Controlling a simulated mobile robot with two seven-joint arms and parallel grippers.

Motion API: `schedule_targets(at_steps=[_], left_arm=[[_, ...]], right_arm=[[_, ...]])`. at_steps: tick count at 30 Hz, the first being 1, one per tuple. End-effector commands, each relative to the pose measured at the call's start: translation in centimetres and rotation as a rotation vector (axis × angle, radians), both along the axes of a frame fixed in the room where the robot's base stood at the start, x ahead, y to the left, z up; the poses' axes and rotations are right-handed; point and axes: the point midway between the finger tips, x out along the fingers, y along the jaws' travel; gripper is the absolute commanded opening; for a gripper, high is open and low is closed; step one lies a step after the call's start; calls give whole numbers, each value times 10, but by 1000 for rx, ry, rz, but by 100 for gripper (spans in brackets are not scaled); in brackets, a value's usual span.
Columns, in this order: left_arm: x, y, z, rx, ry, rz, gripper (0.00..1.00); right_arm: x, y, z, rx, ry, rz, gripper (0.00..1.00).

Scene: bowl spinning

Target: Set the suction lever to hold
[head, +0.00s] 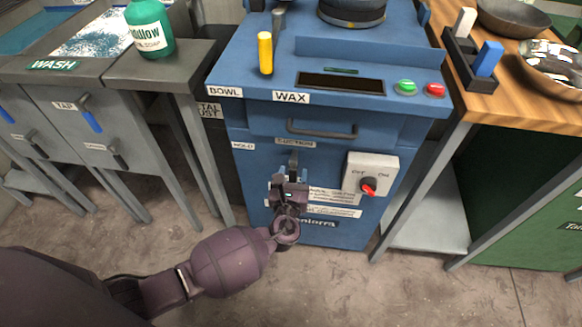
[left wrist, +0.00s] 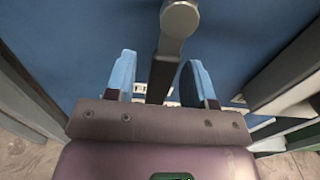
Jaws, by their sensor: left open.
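The suction lever (head: 293,160) is a grey handle on the front of the blue machine (head: 262,125), below the SUCTION label (head: 295,143). The HOLD label (head: 242,146) is to the left of it. My left gripper (head: 289,178) is at the lever's lower part, with its fingers partly hidden by the hand. In the left wrist view the lever (left wrist: 172,45) has a round end and runs down between the two blue fingers of my left gripper (left wrist: 158,64). The fingers are open, with a gap on each side of the lever. My right gripper is not in view.
A white switch box (head: 371,172) with a red knob is just right of the lever. A drawer handle (head: 322,131) is above it. A grey bench (head: 160,75) stands left and a wooden-topped table (head: 500,105) right.

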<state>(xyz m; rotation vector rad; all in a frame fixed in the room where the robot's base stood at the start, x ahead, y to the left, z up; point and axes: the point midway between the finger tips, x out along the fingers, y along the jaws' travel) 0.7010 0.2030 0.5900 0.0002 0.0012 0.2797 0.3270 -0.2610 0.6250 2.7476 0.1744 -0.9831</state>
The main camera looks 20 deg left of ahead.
Motion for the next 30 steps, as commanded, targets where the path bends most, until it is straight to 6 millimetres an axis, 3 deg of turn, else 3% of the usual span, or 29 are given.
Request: schedule_targets(at_steps=[10,20,30], left_arm=[[0,-2,0,-1,0,0,49],[0,-2,0,-1,0,0,0],[0,-1,2,14,2,0,0]], right_arm=[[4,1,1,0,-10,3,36],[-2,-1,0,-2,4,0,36],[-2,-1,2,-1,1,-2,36]])
